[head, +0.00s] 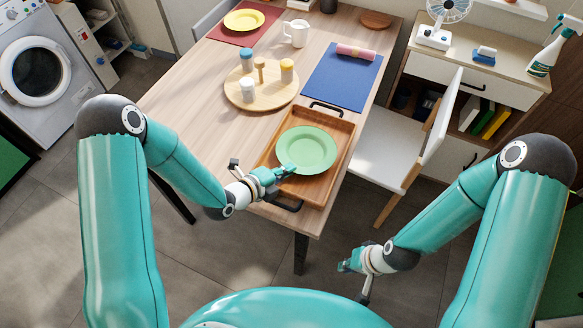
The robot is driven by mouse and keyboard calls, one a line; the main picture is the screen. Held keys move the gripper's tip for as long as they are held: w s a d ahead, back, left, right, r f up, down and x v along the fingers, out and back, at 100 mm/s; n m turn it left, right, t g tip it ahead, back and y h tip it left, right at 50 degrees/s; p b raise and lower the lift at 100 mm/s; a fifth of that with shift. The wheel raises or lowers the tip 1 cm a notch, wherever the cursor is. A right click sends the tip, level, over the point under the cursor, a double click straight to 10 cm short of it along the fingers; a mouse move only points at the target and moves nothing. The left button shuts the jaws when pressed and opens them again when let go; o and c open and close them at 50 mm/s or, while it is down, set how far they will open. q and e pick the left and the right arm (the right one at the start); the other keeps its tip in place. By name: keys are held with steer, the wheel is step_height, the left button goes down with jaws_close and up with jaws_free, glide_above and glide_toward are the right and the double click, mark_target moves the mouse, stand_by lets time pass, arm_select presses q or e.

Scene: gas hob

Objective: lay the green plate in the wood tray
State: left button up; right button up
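The green plate (306,148) is within the outline of the wood tray (318,194), face up and looking about level. I cannot tell if it rests on the tray floor or is a little above it. My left gripper (286,170) is at the plate's near left rim, its fingertips overlapping the rim. Whether the fingers are closed on the rim is too small to tell. My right gripper (346,266) is off the table's near right corner, over the floor, away from plate and tray; its fingers are too small to read.
A round board (266,102) with shakers stands behind the tray. A blue mat (340,82) with a rolled pink cloth (355,52) lies beyond it. A white chair (385,150) stands close to the table's right edge. The table's left part is clear.

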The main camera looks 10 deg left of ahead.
arm_select(q)
steer(key=b+v, duration=0.1)
steer(key=v, duration=0.3)
steer(key=b+v, duration=0.1)
steer(key=v, duration=0.4)
steer(key=shift+s+f, duration=0.1)
steer(key=shift+f, duration=0.15)
steer(key=p, duration=0.2)
steer(key=s+a+r+p, duration=0.1)
steer(key=shift+s+a+r+p, duration=0.15)
steer(key=shift+r+p, duration=0.1)
steer(key=shift+p, duration=0.15)
steer(key=shift+s+a+p, duration=0.2)
steer(key=shift+s+p, duration=0.15)
steer(key=shift+p, duration=0.25)
